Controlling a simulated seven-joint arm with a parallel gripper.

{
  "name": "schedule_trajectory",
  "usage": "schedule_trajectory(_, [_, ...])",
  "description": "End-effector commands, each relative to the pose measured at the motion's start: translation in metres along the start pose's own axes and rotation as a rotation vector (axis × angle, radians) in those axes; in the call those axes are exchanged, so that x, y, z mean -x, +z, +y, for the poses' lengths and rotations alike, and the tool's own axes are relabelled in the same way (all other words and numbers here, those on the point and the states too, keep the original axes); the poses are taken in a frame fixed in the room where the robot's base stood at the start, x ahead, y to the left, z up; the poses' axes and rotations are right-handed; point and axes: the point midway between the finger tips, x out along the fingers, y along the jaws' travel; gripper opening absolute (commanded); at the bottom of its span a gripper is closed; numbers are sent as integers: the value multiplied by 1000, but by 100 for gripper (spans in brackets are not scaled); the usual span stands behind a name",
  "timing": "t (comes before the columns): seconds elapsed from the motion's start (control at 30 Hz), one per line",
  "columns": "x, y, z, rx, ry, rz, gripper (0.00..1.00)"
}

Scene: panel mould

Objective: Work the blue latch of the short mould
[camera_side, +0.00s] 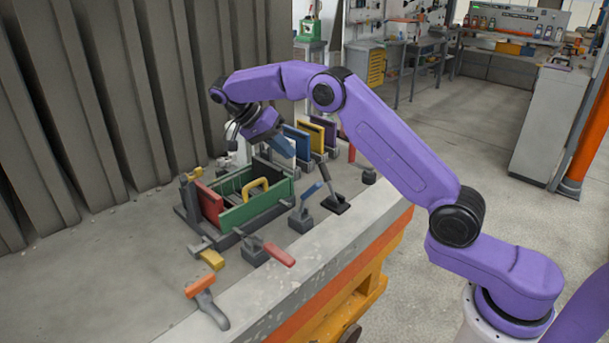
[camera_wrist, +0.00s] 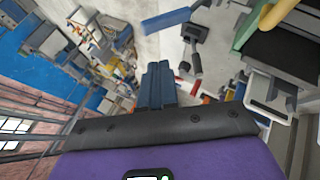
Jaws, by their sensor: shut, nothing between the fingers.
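The mould (camera_side: 255,212) stands on the bench in the side view, with green long walls, a red end panel (camera_side: 209,203) and a yellow handle (camera_side: 256,188) inside it. The blue latch (camera_side: 311,191) is a slanted blue lever on a dark block, just right of the mould's near corner. What looks like its blue lever shows at the top of the wrist view (camera_wrist: 166,20). My gripper (camera_side: 287,152) is shut and empty, above the mould's far right end, up and left of the blue latch and apart from it. Its closed fingers (camera_wrist: 158,80) show in the wrist view.
A red-handled latch (camera_side: 279,254) and a yellow-handled one (camera_side: 212,259) sit along the near side. An orange-headed hammer (camera_side: 201,286) lies at the front. A black-based tool (camera_side: 337,204) stands right of the blue latch. Blue, yellow and purple panels (camera_side: 319,137) stand behind.

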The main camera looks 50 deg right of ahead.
Motion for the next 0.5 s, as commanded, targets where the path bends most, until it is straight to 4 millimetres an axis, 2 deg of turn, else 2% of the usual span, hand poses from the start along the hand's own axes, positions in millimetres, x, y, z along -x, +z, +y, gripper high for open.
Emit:
schedule_trajectory(0.1, [20, -16, -3, -176, -86, -112, 0])
schedule_trajectory(0.23, [34, -25, -3, -288, -137, -186, 0])
schedule_trajectory(0.37, [38, -28, -3, -328, -154, -215, 0])
schedule_trajectory(0.5, [33, -28, -4, -329, -152, -215, 0])
